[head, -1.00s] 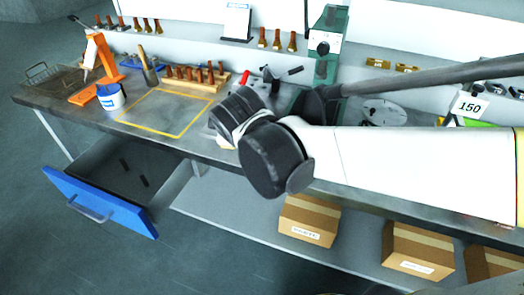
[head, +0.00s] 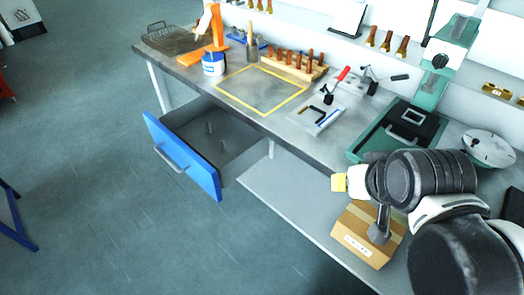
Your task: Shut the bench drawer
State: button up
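The bench drawer (head: 183,156) stands open, pulled out from under the left part of the bench. Its blue front has a grey bar handle (head: 171,158) facing the lower left. The grey inside is visible, with a few small dark marks or items on its floor. My gripper (head: 362,203) is at the lower right, in front of the bench edge and above a cardboard box. It is well to the right of the drawer and does not touch it. A pale yellow piece and a grey finger-like part show at its end; its opening is unclear.
The bench top (head: 290,122) holds an orange stand (head: 213,45), a blue-and-white tub (head: 213,64), a wooden rack (head: 293,64) and a green press (head: 440,75). The cardboard box (head: 366,236) sits on the lower shelf. The floor in front of the drawer is clear.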

aim_at(182, 133)
jog(key=u, duration=1.2)
jog(key=i+j+u, duration=0.4)
jog(key=i+u, duration=0.35)
jog(key=i, duration=0.25)
